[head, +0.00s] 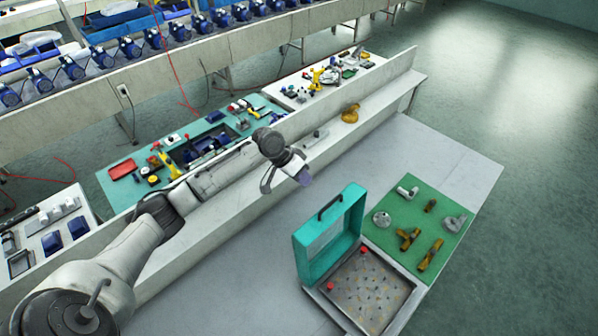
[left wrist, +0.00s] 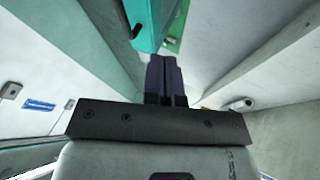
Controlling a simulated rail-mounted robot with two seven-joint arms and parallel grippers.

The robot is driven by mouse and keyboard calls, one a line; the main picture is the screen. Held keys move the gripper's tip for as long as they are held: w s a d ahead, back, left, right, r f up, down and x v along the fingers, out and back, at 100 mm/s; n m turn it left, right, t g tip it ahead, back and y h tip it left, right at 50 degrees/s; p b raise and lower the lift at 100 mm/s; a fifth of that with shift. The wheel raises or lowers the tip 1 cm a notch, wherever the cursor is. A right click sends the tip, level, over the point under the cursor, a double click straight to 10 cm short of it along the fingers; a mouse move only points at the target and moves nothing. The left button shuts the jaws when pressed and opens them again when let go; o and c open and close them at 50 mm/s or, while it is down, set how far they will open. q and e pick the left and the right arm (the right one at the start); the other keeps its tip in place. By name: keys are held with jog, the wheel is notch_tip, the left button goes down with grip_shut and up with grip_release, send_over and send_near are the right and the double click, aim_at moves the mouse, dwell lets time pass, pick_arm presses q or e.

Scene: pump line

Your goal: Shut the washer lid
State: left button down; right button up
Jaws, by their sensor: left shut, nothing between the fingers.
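The washer (head: 368,292) is a pale box with a speckled grey basin at the front right of the bench. Its teal lid (head: 347,243) stands open, roughly upright along the back left side of the basin, with a dark handle on its top edge. My left gripper (head: 304,179) is in the air up and left of the lid, apart from it, with its dark purple fingers together and empty. In the left wrist view the shut fingers (left wrist: 166,78) point toward a teal part of the lid (left wrist: 150,18). My right gripper is not in view.
A green mat (head: 455,222) with several metal and brass parts lies right of the washer. A yellow-brown part (head: 350,113) sits on the bench near a long low wall (head: 385,85). Behind the wall is a teal mat with tools. The bench left of the washer is clear.

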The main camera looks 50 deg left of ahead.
aim_at(333, 207)
pick_arm(q)
jog(key=shift+w+d+f+p, duration=0.4)
jog(key=shift+d+f, duration=0.4)
jog(key=shift+d, duration=0.25)
jog(key=shift+w+d+f+p, duration=0.35)
jog(key=shift+d+f+p, duration=0.15)
jog(key=shift+d+f, duration=0.4)
jog(key=shift+w+d+f+p, duration=0.4)
jog(key=shift+d+f, duration=0.25)
jog(key=shift+d, duration=0.55)
